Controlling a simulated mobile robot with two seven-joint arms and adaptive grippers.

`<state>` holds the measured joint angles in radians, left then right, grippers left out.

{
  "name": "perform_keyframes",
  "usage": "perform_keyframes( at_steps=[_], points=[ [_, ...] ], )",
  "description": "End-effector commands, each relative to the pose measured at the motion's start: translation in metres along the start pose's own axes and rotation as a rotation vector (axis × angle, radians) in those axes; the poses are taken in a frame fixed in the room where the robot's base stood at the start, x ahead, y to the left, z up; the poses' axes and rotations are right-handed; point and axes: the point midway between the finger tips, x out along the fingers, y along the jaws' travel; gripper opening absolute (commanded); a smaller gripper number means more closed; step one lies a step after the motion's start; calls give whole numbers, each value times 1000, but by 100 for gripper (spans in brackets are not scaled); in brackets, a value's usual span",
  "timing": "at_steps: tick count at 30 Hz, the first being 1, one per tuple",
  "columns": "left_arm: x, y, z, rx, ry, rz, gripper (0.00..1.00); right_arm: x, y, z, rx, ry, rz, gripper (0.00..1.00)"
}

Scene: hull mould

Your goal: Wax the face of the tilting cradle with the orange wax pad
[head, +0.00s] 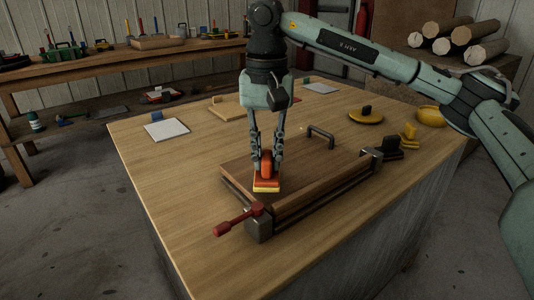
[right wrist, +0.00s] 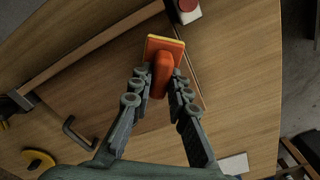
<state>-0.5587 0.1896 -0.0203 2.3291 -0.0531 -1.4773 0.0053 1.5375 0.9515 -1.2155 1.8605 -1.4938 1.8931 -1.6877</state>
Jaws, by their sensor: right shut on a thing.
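The orange wax pad (head: 266,186) has an upright orange grip and a yellow underside edge. My right gripper (head: 267,164) points down and is shut on the pad's grip. The right wrist view shows the fingers (right wrist: 159,82) on both sides of the orange grip of the pad (right wrist: 155,45). The tilting cradle (head: 310,160) has a brown wooden face with a dark metal handle (head: 321,134). The pad is over the face's near left corner; I cannot tell whether it touches. The cradle also shows in the right wrist view (right wrist: 90,75). My left gripper is not in view.
A vise-like clamp with a red handle (head: 232,222) stands at the cradle's near left corner. White square pads (head: 166,129), a yellow disc (head: 365,116) and a yellow bowl (head: 430,116) sit on the table (head: 160,190).

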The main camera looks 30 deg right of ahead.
Motion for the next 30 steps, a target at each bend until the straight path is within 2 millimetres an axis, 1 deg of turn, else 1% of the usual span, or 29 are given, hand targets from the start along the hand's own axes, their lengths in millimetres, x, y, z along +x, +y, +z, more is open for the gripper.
perform_keyframes(
  at_steps=[8, 30],
  points=[
    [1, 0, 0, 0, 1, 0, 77, 1, 0, 0, 0, 0, 0, 0],
    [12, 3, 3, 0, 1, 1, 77, 16, 0, 0, 0, 1, -1, 0]
  ],
)
